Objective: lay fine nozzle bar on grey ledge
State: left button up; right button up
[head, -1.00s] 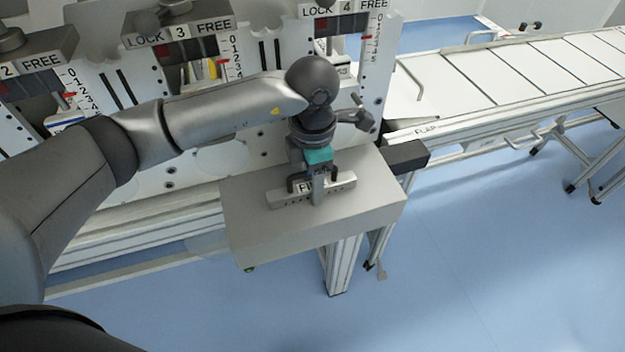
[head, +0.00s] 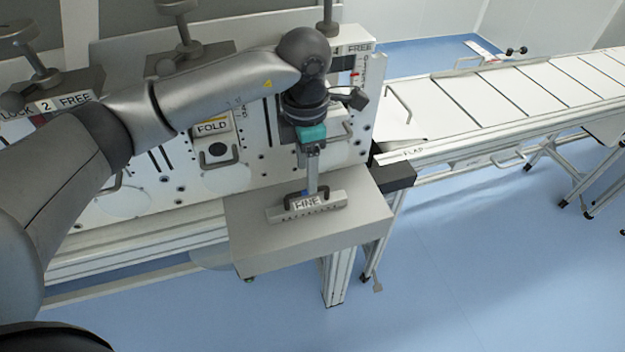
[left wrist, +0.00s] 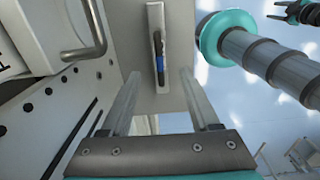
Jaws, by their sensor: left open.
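The fine nozzle bar (head: 318,204), a light grey bar with a dark handle and a FINE label, lies on top of the grey ledge (head: 290,244). In the left wrist view the bar (left wrist: 151,22) lies lengthwise ahead of the fingers on the ledge (left wrist: 183,45). My left gripper (head: 311,188) is just above the bar's handle, pointing down. In the left wrist view its two fingers (left wrist: 160,85) are wide apart with nothing between them. A dark gripper-like part, probably my right gripper (left wrist: 298,12), shows small at the upper right; its jaws are unclear.
A white panel with a FOLD unit (head: 212,127), handles and knobs stands behind the ledge. A dark block (head: 396,178) and a conveyor marked FLAP (head: 480,115) lie to the right. Blue floor (head: 470,260) is open in front.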

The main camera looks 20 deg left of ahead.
pick_arm(q)
jog(key=shift+r+p, duration=0.4)
jog(key=shift+r, duration=0.8)
